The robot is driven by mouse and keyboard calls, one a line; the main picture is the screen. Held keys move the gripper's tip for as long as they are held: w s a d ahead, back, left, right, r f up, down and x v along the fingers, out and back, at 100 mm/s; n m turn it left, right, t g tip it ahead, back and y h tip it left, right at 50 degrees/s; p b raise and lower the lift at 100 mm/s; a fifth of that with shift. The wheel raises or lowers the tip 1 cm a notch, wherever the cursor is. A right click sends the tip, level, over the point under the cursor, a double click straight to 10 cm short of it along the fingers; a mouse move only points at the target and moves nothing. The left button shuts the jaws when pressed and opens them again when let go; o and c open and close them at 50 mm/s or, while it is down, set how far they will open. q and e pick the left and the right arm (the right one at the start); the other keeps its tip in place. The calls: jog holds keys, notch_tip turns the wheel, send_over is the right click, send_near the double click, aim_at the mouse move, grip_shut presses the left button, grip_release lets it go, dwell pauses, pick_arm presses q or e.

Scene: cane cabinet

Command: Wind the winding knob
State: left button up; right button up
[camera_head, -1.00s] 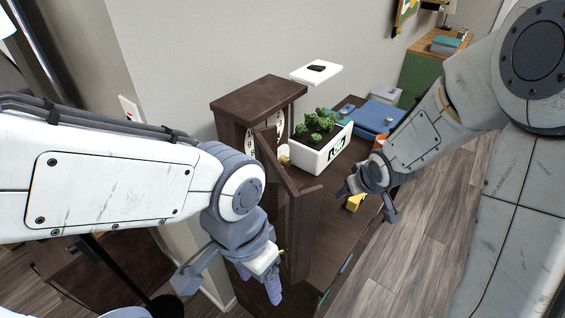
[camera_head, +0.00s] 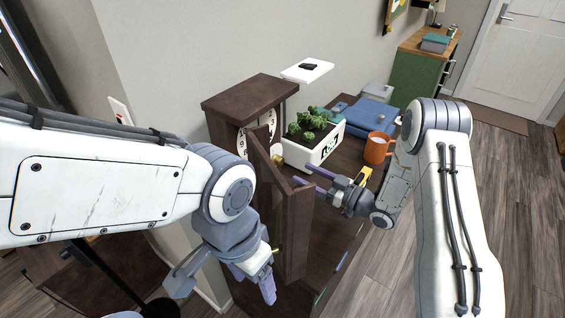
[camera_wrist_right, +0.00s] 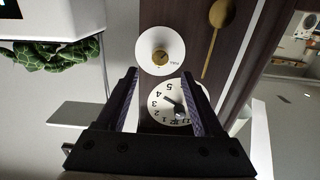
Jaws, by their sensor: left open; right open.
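My left gripper (camera_head: 253,281) is open beside the door.
A white planter (camera_head: 315,152) with green plants stands close beside the clock. An orange mug (camera_head: 377,148), blue books (camera_head: 368,116) and a yellow object (camera_head: 363,176) are further right on the cabinet. A white shelf (camera_head: 307,71) is on the wall.

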aim_at(282, 163)
jog(key=p+x, duration=0.2)
jog(key=x, duration=0.7)
grip_shut()
